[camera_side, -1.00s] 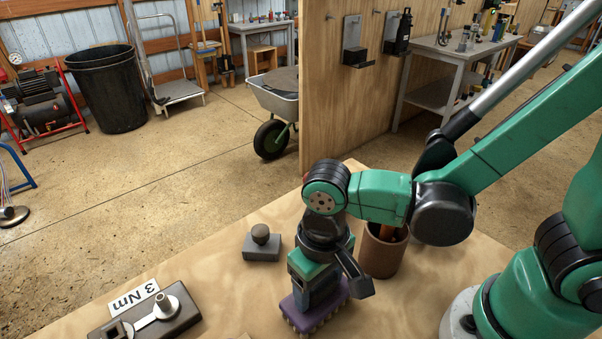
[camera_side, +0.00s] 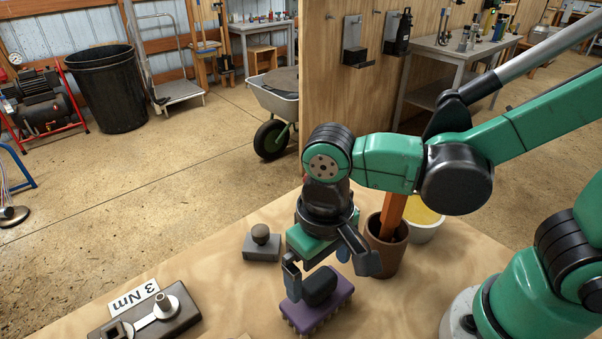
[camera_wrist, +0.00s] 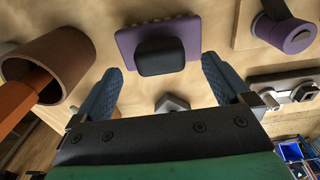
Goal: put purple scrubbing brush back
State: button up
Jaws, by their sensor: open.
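The purple scrubbing brush (camera_side: 318,305) rests bristles down on the wooden table, with its black grip on top. In the wrist view the brush (camera_wrist: 182,26) lies just beyond my fingertips, with its black grip (camera_wrist: 161,57) facing me. My gripper (camera_side: 328,272) is open and empty above the brush, its two fingers apart on either side of the grip. In the wrist view my gripper (camera_wrist: 160,75) shows its two blue fingers wide apart, with nothing between them.
A brown pot (camera_side: 388,247) holding an orange-brown handle stands right behind the brush. A white container with yellow contents (camera_side: 424,218) is behind it. A grey block with a knob (camera_side: 261,244) sits left. A dark tray with a wrench (camera_side: 152,315) and "3 Nm" card lies front left.

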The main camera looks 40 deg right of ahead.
aim_at(320, 279)
notch_tip(320, 279, up, 8)
jog(key=w+d+f+t, duration=0.1)
jog(key=w+d+t, duration=0.1)
jog(key=d, duration=0.4)
jog(key=w+d+t, duration=0.3)
jog(key=d+t, duration=0.2)
jog(key=d, duration=0.2)
jog(key=shift+f, duration=0.35)
